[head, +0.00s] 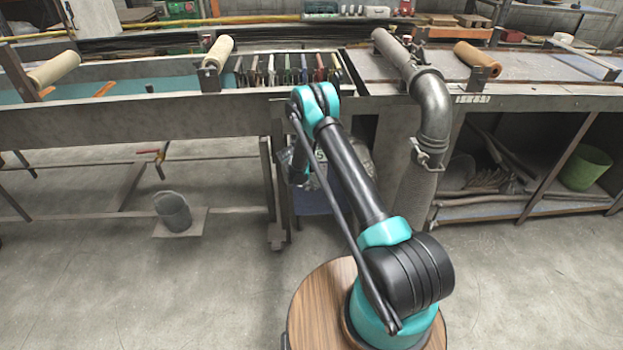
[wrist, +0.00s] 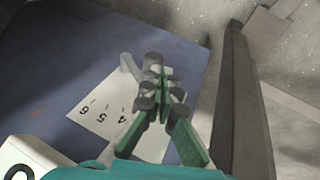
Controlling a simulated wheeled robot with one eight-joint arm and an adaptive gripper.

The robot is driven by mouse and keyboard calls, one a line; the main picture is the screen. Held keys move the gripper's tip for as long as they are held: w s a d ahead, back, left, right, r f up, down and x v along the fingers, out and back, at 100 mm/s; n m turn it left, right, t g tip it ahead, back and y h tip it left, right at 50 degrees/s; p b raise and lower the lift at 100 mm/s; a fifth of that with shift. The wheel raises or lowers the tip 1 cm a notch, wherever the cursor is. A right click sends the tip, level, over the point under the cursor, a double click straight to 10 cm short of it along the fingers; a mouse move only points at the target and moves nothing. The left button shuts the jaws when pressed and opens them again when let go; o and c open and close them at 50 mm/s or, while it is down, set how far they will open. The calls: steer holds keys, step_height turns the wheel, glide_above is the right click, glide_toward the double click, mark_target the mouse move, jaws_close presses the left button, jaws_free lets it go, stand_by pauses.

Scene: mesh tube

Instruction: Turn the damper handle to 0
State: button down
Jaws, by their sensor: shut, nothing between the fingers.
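In the wrist view my gripper (wrist: 161,76) is shut, with its green fingers together and nothing between them. A light grey rounded piece (wrist: 128,66), which looks like part of the damper handle, shows just left of the fingertips. The rest of it is hidden behind the gripper, and I cannot tell whether they touch. In the head view the arm largely hides the gripper and the handle.
A thick grey pipe (head: 434,112) bends down just right of my arm. The long workbench (head: 130,117) with a row of coloured pieces (head: 290,70) stands behind. A bucket (head: 173,211) is on a low board at left. The front-left floor is clear.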

steer(key=a+f, duration=0.2)
steer(key=f, duration=0.1)
steer(key=a+f, duration=0.1)
steer(key=f, duration=0.1)
steer(key=shift+f, duration=0.1)
steer(key=shift+d, duration=0.15)
stand_by(1.3)
steer(key=w+a+f+v, duration=0.1)
steer(key=a+v, duration=0.1)
steer(key=v, duration=1.1)
steer(key=d+r+y, duration=0.3)
steer(key=d+r, duration=0.5)
steer(key=d, duration=0.1)
steer(key=shift+m, duration=0.4)
steer(key=shift+s+x, duration=0.2)
steer(key=shift+x, duration=2.15)
steer(key=shift+s+x, duration=0.2)
steer(key=shift+x, duration=2.15)
steer(key=shift+s+x, duration=0.2)
steer(key=shift+x, duration=2.15)
